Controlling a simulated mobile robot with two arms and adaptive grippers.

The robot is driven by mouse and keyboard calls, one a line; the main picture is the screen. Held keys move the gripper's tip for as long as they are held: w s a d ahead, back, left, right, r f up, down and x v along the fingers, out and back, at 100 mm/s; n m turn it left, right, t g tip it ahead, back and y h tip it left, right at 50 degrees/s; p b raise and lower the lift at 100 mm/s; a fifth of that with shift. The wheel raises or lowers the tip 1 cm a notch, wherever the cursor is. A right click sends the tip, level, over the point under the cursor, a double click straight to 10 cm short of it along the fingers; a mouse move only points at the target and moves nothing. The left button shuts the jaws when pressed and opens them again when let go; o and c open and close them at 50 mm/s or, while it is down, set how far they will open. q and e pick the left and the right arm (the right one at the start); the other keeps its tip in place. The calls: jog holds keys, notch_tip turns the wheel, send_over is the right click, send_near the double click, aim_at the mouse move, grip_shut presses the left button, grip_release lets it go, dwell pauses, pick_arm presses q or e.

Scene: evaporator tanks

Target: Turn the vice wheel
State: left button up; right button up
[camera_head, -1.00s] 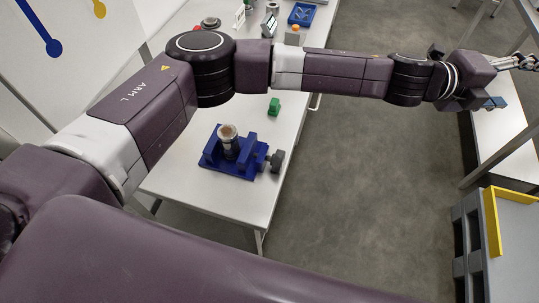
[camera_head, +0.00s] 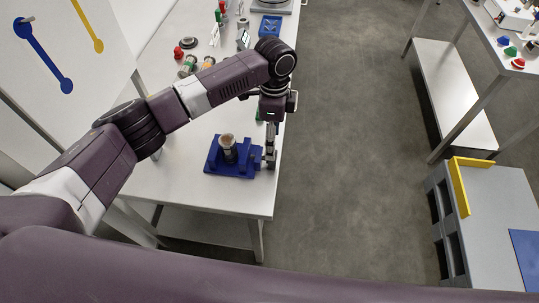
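The blue vice (camera_head: 238,171) sits near the front right edge of the white table, with a metal cylinder (camera_head: 228,149) with a brownish top standing upright in it. The grey vice wheel on the vice's right side is mostly hidden now. My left gripper (camera_head: 270,158) points down at that right side, right at the wheel. I cannot tell whether the fingers touch it or how far apart they are. My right gripper is not in view.
The white table (camera_head: 180,180) holds jars, a blue tray (camera_head: 266,27) and small items farther back. A grey cabinet (camera_head: 490,205) with a yellow edge stands at the right, and a shelved bench (camera_head: 455,90) behind it. The floor between is clear.

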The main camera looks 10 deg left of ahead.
pick_arm(q)
jog(key=f, duration=0.2)
jog(key=f+p, duration=0.1)
jog(key=f, duration=0.1)
jog(key=f+p, duration=0.1)
jog(key=f, duration=0.2)
jog(key=shift+s, duration=0.25)
jog(key=shift+f, duration=0.25)
jog(key=c, duration=1.2)
jog(key=shift+o, duration=0.2)
jog(key=shift+w+f, duration=0.15)
jog(key=g+b, duration=0.2)
jog(key=b, duration=0.4)
jog(key=shift+w+f, duration=0.1)
jog(key=shift+w, duration=0.1)
jog(key=shift+d+r+g+b, duration=0.1)
jog(key=shift+r+g+b, duration=0.1)
jog(key=shift+g+b, duration=0.35)
jog(key=shift+r, duration=0.1)
